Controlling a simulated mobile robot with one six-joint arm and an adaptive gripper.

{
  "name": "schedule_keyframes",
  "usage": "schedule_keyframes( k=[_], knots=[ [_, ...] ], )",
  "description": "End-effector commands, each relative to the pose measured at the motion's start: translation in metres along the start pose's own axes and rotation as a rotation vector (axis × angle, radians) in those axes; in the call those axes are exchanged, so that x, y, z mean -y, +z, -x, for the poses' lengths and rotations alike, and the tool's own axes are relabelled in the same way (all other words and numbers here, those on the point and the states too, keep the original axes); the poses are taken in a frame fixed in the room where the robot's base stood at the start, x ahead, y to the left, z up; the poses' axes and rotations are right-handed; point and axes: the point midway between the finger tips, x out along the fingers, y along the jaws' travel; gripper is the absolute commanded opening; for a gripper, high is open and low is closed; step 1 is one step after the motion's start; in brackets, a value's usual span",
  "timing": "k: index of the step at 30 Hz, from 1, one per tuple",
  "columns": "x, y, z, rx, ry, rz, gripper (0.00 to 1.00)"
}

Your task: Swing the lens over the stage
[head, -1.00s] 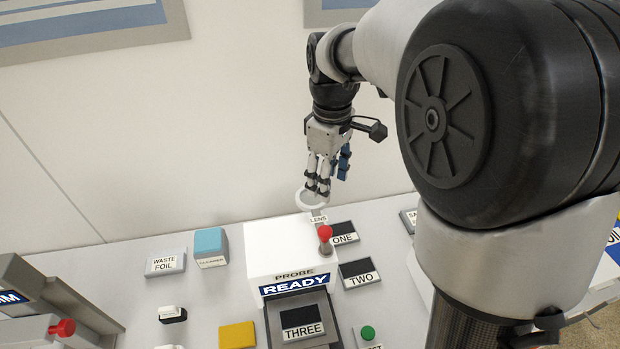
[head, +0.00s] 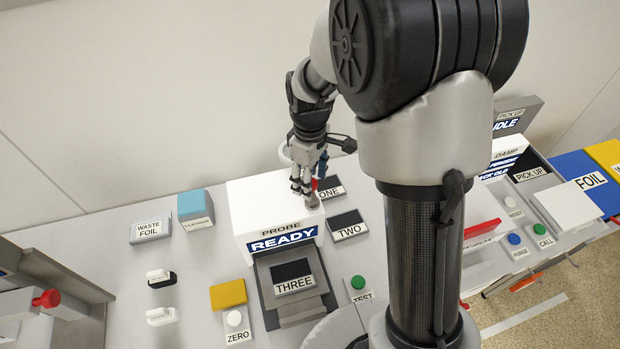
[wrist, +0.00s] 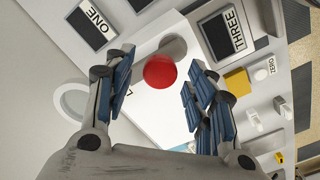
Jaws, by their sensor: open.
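The lens is a white ring (wrist: 72,100) at the left of the wrist view; in the head view its ring (head: 286,155) is partly hidden behind my gripper. A red ball knob (wrist: 160,71) sits between my fingers, and a sliver of it shows in the head view (head: 315,184). My gripper (head: 306,191) is open, pointing down over the white probe housing (head: 245,205). Its fingers (wrist: 163,80) stand on both sides of the knob; I cannot tell whether they touch it. The grey stage (head: 267,290) holds the pad marked THREE, in front of the READY sign.
Pads ONE (head: 328,188) and TWO (head: 347,225) lie right of the housing. A blue block (head: 193,204), a WASTE FOIL box (head: 150,231) and a yellow block (head: 228,294) stand at left.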

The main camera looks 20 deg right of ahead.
Motion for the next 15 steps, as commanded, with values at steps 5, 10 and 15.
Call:
schedule_keyframes(
  k=[5, 10, 15],
  knots=[
    [0.0001, 0.0001, -0.0019, 0.0, 0.0, 0.0, 0.51],
    [0.0001, 0.0001, -0.0016, 0.0, 0.0, 0.0, 0.47],
    [0.0001, 0.0, -0.0014, 0.0, 0.0, 0.0, 0.35]
  ],
)
